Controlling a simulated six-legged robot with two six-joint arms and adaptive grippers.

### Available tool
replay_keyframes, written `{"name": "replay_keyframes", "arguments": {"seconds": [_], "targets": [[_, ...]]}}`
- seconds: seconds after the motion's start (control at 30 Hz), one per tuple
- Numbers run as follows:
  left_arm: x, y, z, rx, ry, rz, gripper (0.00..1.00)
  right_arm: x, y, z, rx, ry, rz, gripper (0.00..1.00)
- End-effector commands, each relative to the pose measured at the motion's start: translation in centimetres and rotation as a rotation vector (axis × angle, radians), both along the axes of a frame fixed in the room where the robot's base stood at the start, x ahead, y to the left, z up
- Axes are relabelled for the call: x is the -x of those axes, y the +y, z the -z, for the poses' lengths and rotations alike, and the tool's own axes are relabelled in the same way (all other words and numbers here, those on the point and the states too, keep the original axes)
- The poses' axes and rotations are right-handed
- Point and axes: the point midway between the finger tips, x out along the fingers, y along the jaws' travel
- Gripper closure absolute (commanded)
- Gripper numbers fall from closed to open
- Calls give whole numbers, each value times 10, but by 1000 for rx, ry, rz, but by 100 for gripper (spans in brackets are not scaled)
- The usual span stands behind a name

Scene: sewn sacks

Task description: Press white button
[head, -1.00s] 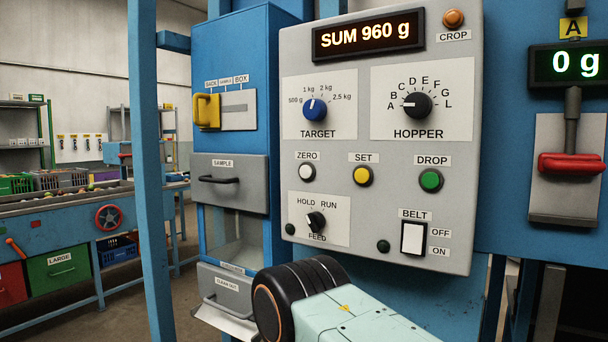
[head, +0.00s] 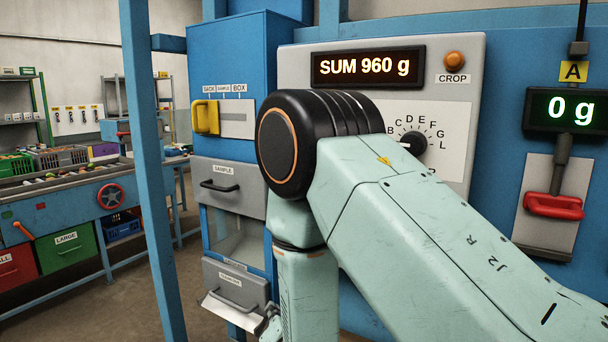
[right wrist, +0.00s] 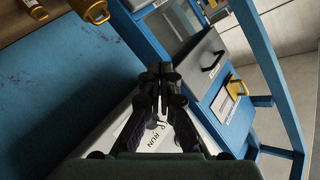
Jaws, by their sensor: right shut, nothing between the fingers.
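The grey control panel (head: 465,60) stands in front of me in the head view, its display reading SUM 960 g. The white ZERO button is hidden behind my right arm there, and I cannot make it out in the right wrist view. My right gripper (head: 270,326) shows only in small part at the bottom of the head view. In the right wrist view the right gripper (right wrist: 160,72) is shut and empty. It is in front of a white plate (right wrist: 153,137) marked RUN; whether it touches anything cannot be told. My left gripper is not in view.
Left of the panel is a blue cabinet with a yellow handle (head: 206,116) and a SAMPLE drawer (head: 226,185). A blue post (head: 148,180) stands further left. The HOPPER knob (head: 414,142), CROP button (head: 454,61) and a red handle (head: 553,206) are near my arm.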

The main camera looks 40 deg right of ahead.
Motion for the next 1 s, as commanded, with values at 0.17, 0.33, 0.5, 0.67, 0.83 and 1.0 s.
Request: {"name": "replay_keyframes", "arguments": {"seconds": [0.17,0.33,0.5,0.67,0.83,1.0], "targets": [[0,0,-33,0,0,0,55,-23,-10,-108,-71,-272,60,100],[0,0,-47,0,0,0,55,-30,-16,-170,-121,-449,86,100],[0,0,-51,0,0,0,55,-31,-18,-194,-141,-522,95,100],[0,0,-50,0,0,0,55,-31,-19,-195,-143,-528,96,100],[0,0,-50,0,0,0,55,-31,-19,-194,-142,-527,96,100],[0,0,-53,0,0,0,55,-33,-25,-194,-146,-526,97,100]]}}
